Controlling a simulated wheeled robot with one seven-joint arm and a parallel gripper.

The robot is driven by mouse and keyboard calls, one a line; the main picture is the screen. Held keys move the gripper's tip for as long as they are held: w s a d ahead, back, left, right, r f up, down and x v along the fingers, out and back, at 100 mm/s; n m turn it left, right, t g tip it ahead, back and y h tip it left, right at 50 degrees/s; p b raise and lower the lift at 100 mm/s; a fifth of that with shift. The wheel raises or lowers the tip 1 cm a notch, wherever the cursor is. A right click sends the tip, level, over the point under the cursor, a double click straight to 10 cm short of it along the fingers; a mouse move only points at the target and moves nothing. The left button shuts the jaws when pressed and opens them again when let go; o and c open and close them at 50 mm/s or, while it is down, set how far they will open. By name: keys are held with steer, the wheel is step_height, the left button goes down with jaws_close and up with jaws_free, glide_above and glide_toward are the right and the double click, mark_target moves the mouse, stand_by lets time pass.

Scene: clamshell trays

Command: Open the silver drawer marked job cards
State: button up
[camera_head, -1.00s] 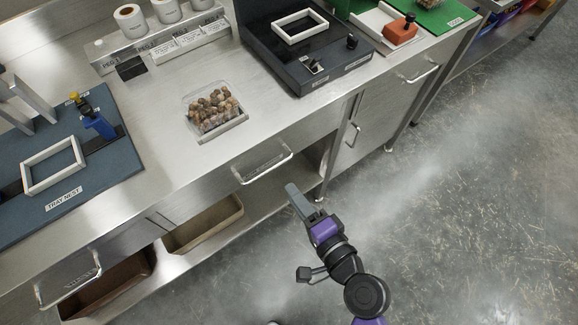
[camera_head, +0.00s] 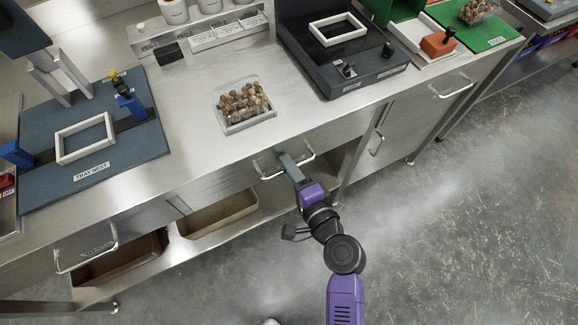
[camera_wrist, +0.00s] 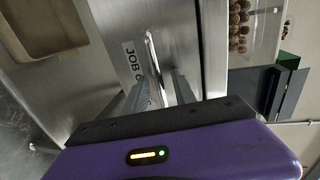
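The silver drawer (camera_head: 222,183) is in the bench front below the worktop and looks shut, flush with the bench. Its bar handle (camera_head: 304,163) is partly behind my gripper (camera_head: 287,162) in the head view. In the wrist view the label (camera_wrist: 128,62) reads "JOB", with the rest hidden by a finger. The handle (camera_wrist: 151,52) also shows there, running between the two fingers of my gripper (camera_wrist: 160,85). The fingers are apart, one on each side of the bar, with gaps visible. I cannot tell whether either touches it.
Another handled drawer (camera_head: 88,250) is at lower left. Open bins (camera_head: 218,215) sit on the shelf below. On the worktop stand a clear tray of brown balls (camera_head: 245,108), a tray nest (camera_head: 95,170) and a dark machine (camera_head: 340,60). The floor at right is clear.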

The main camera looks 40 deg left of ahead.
jaws_close()
stand_by(1.4)
